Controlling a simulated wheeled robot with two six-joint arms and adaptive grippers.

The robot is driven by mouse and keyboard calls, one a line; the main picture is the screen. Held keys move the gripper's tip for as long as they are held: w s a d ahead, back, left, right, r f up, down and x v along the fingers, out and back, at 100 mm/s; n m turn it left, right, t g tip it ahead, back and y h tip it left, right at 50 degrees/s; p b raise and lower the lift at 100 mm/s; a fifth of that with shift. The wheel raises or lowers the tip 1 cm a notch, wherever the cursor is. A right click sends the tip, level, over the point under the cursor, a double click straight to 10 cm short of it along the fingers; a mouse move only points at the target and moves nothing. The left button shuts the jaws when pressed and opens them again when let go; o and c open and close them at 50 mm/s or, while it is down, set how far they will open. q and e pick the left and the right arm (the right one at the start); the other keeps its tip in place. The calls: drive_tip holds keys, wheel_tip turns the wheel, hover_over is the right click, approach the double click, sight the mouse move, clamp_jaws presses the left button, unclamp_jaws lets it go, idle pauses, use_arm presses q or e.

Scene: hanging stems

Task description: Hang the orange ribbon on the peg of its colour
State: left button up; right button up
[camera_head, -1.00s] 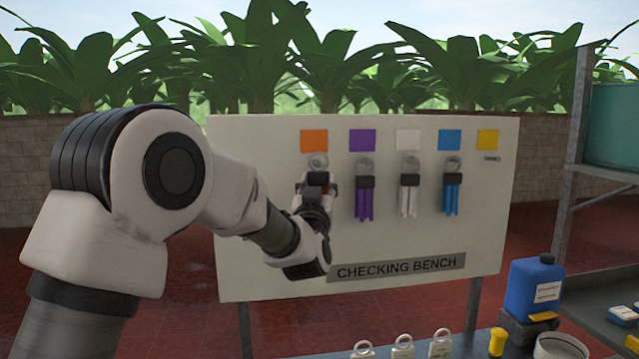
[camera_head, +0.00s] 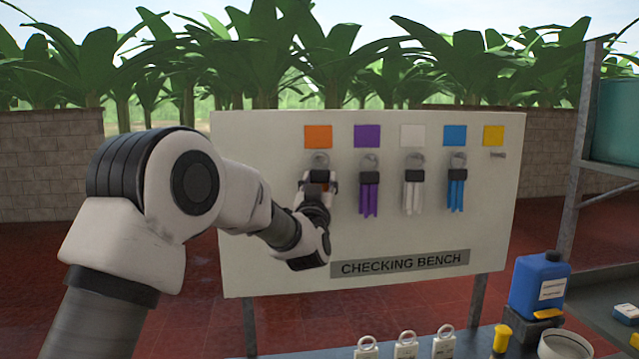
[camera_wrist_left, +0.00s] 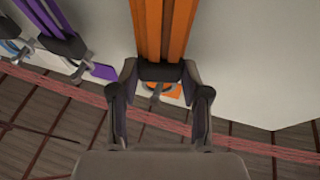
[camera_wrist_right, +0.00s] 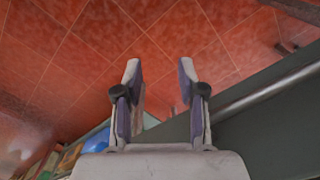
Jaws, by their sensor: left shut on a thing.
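The orange ribbon (camera_wrist_left: 166,30) shows in the left wrist view, with its dark band (camera_wrist_left: 159,71) between the fingers of my left gripper (camera_wrist_left: 159,82). My left gripper also shows in the head view (camera_head: 319,188), in front of the board. It is shut on the ribbon. The ribbon's ring (camera_head: 320,161) shows just below the orange square (camera_head: 318,136). The orange peg is hidden, and I cannot tell whether the ring is around it. My right gripper (camera_wrist_right: 160,85) is open and empty in the right wrist view.
Purple (camera_head: 369,198), white (camera_head: 413,195) and blue (camera_head: 456,194) ribbons hang in a row on the board (camera_head: 400,235). The peg under the yellow square (camera_head: 497,155) is bare. A blue jug (camera_head: 538,285) and several ringed tags stand on the bench below.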

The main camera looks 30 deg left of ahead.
use_arm(q)
drive_tip(key=o, duration=1)
drive_tip(key=shift+c, duration=0.2)
